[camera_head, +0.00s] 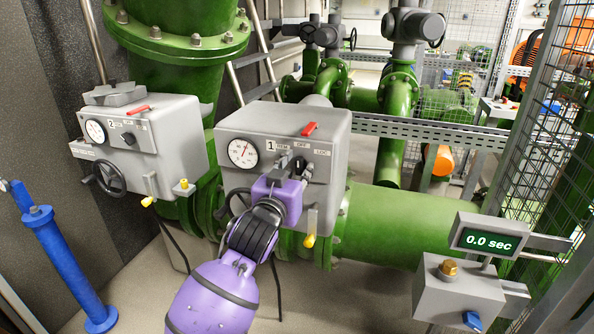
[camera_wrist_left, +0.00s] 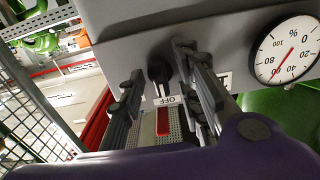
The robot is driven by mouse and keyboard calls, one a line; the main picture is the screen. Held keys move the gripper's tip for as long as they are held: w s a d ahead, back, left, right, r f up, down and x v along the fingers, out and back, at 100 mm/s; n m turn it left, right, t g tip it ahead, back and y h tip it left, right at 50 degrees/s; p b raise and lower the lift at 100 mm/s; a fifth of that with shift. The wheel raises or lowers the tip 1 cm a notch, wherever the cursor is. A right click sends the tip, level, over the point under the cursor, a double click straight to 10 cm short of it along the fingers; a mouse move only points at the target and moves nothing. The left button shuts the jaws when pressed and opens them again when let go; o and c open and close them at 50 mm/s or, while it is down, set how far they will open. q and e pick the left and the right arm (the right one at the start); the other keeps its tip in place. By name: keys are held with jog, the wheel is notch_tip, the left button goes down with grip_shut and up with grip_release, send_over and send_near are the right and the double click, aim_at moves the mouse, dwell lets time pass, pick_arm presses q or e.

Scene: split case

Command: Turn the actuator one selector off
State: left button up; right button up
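Actuator one is the grey box marked 1 (camera_head: 327,128) in the middle of the head view, with labels above its selector, among them OFF and LOC. My left gripper (camera_head: 291,163) is at its front panel and hides most of the selector in the head view. In the left wrist view the black selector knob (camera_wrist_left: 159,72) sits between the two fingers of my left gripper (camera_wrist_left: 163,66), which are apart with gaps on both sides. An OFF label (camera_wrist_left: 168,100) is beside the knob. I cannot tell where the knob points. My right gripper is out of view.
A round gauge (camera_head: 243,153) is left of the selector, and a red lever (camera_head: 309,129) is on top. Actuator two (camera_head: 151,138) stands to the left. A timer display (camera_head: 486,240) reading 0.0 sec and a mesh fence (camera_head: 555,140) are at the right.

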pick_arm(q)
jog(key=shift+s+a, duration=0.1)
jog(key=shift+s, duration=0.2)
jog(key=v, duration=1.1)
jog(key=shift+s, duration=0.2)
jog(key=shift+r, duration=0.1)
